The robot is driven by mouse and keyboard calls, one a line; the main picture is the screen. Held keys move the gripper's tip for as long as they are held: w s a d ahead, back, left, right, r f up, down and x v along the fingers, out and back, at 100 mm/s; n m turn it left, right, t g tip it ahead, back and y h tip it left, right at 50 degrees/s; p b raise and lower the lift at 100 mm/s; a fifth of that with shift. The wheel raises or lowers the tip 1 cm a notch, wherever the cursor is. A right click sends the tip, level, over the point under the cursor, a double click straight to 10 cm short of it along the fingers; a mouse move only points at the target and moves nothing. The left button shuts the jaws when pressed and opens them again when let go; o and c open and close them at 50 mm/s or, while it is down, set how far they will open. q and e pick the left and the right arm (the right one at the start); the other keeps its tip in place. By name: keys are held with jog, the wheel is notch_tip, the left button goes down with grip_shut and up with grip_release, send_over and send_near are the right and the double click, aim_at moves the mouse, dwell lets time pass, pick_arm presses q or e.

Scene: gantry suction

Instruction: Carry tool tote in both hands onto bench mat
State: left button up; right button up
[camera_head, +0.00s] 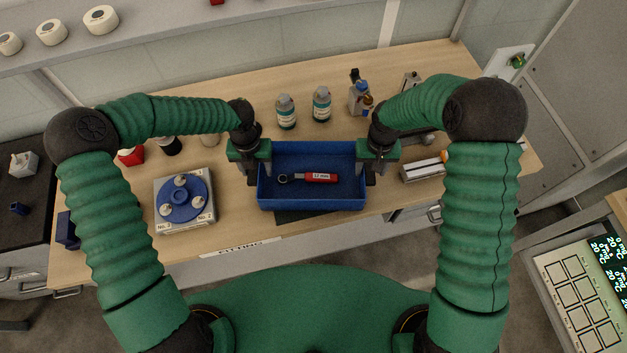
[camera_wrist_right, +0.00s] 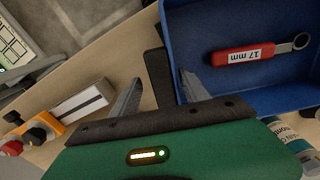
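The blue tool tote (camera_head: 312,203) is at the middle of the bench, with a red-handled wrench (camera_head: 318,177) inside it. A dark mat (camera_head: 293,217) shows below its front edge; the tote hides the rest. I cannot tell whether the tote touches the mat. My left gripper (camera_head: 250,178) points down at the tote's left end; its fingers are too small to judge. My right gripper (camera_head: 371,176) is at the right end. In the right wrist view its fingers (camera_wrist_right: 160,82) stand apart around a dark upright bar (camera_wrist_right: 157,75) beside the tote wall, with gaps visible.
A blue round fixture (camera_head: 181,201) on a grey plate stands left of the tote. Two labelled bottles (camera_head: 286,112) and (camera_head: 321,104) stand behind it. A pale metal block (camera_head: 422,170) lies to the right. The bench's front edge is close in front of the tote.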

pick_arm(q)
jog(key=shift+s+r, duration=0.1)
pick_arm(e)
jog(key=shift+s, duration=0.1)
pick_arm(q)
jog(key=shift+a+r, duration=0.1)
jog(key=shift+r, duration=0.2)
pick_arm(e)
jog(key=shift+a, duration=0.1)
jog(key=shift+r, duration=0.4)
pick_arm(q)
notch_tip(320, 180, up, 11)
pick_arm(e)
notch_tip(320, 180, up, 11)
pick_arm(q)
jog(key=shift+o, duration=0.5)
pick_arm(e)
jog(key=shift+r, duration=0.1)
